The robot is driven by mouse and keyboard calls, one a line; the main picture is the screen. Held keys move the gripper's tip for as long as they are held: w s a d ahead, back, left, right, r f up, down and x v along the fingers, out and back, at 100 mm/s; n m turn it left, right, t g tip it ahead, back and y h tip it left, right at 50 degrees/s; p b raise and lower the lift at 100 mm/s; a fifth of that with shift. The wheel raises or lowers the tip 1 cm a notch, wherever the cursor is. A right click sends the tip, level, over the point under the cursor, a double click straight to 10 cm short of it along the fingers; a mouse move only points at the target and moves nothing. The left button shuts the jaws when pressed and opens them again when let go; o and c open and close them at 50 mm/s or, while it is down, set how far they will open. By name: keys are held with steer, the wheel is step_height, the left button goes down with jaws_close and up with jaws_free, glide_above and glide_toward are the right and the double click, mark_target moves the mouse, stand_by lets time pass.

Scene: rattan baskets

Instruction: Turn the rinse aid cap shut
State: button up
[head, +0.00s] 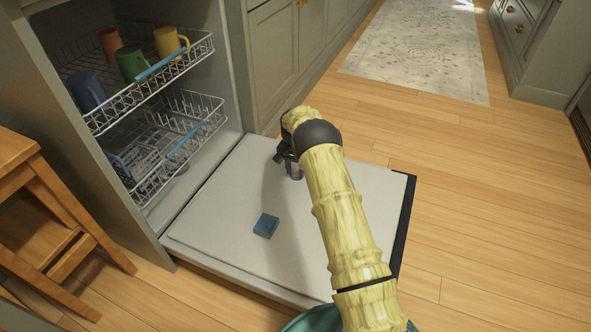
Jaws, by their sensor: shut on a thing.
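The dishwasher door (215,210) lies folded down flat, its pale inner face up. My gripper (290,167) is over the far part of the door, low above its surface, and is shut on a small greyish round piece, the rinse aid cap (295,173). The cap is partly hidden by my gripper and wrist. Its turn angle is too small to make out. A blue square piece (266,225) sits on the door nearer to me, apart from my gripper.
The upper rack (150,85) holds several mugs; the lower rack (175,140) looks empty. Both are left of my arm. A wooden stool (40,220) stands at the left beside the dishwasher. Cabinets (285,50) rise behind the door. The wood floor at right is clear, with a rug (420,45) beyond.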

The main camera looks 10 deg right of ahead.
steer(key=shift+r+n+p, duration=0.15)
steer(key=shift+n+p, duration=0.15)
steer(key=shift+p, duration=0.35)
steer(key=n+p, duration=0.2)
steer(key=p, duration=0.1)
steer(key=shift+s+d+r+p, duration=0.1)
steer(key=shift+s+d+p, duration=0.05)
steer(key=shift+p, duration=0.15)
steer(key=n+p, duration=0.3)
steer(key=n, duration=0.2)
steer(key=shift+d, duration=0.2)
steer(key=n, duration=0.3)
steer(key=n+p, duration=0.1)
steer(key=n, duration=0.1)
steer(key=shift+d+f, duration=0.25)
steer(key=shift+d, duration=0.05)
steer(key=n, duration=0.5)
steer(key=shift+w+d, duration=0.25)
steer(key=shift+w, duration=0.05)
steer(key=shift+a, duration=0.1)
